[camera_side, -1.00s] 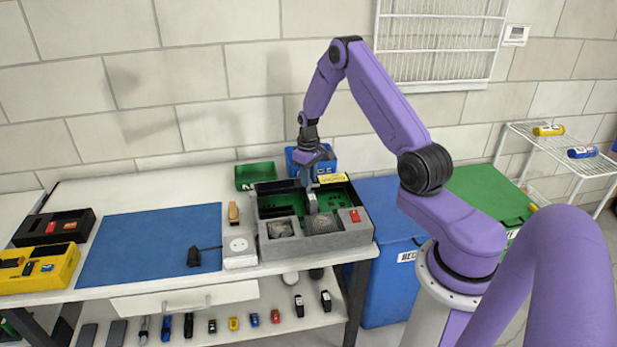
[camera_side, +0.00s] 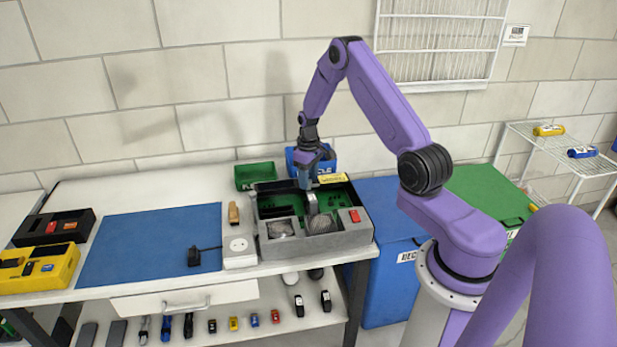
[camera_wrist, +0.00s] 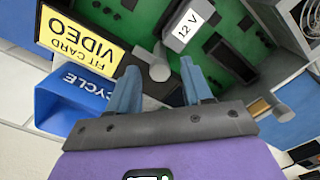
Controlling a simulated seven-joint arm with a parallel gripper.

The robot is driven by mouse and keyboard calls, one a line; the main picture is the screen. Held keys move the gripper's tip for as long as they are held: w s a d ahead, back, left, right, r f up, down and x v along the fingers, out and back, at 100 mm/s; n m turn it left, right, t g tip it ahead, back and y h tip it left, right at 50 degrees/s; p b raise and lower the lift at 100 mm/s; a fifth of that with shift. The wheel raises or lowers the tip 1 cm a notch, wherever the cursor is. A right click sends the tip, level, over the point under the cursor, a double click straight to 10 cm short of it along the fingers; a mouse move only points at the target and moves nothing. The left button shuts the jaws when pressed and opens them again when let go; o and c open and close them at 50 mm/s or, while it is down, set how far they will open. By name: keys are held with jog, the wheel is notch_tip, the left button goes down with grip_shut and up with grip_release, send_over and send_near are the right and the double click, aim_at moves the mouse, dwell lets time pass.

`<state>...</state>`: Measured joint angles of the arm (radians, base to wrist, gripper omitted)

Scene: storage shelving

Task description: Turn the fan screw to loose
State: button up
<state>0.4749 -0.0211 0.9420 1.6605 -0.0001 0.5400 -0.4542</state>
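The open grey case (camera_side: 350,240) with a green circuit-board interior sits at the right end of the white table. My gripper (camera_side: 305,186) points down over the case's middle. In the wrist view its two blue fingers (camera_wrist: 162,78) are apart, with nothing clearly held.
A yellow "VIDEO" card (camera_wrist: 80,42) stands on the case's far side. The blue "CYCLE" bin (camera_side: 324,160) and a green bin (camera_side: 258,175) stand behind. A white socket box (camera_side: 240,247) is left of the case. The blue mat (camera_side: 150,245) is mostly clear.

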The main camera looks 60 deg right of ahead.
jog(key=shift+r, duration=0.1)
notch_tip(320, 180, up, 17)
dwell(0.6)
jog(key=shift+r, duration=0.1)
jog(key=s+a+r+n, duration=0.2)
jog(key=s+a, duration=0.1)
jog(key=a, duration=0.5)
jog(key=s+a+r+n, duration=0.1)
jog(key=s+a+n, duration=0.1)
jog(key=a, duration=0.6)
jog(key=s+a+r+n, duration=0.2)
jog(key=s+a, duration=0.1)
jog(key=a, duration=0.5)
jog(key=s+a+n, duration=0.2)
jog(key=s+n, duration=0.1)
jog(key=s, duration=0.9)
jog(key=s+a+n, duration=0.3)
jog(key=s, duration=0.9)
jog(key=shift+s+a+f+n, duration=0.25)
jog(key=shift+s+f+n, duration=0.05)
jog(key=shift+f, duration=0.1)
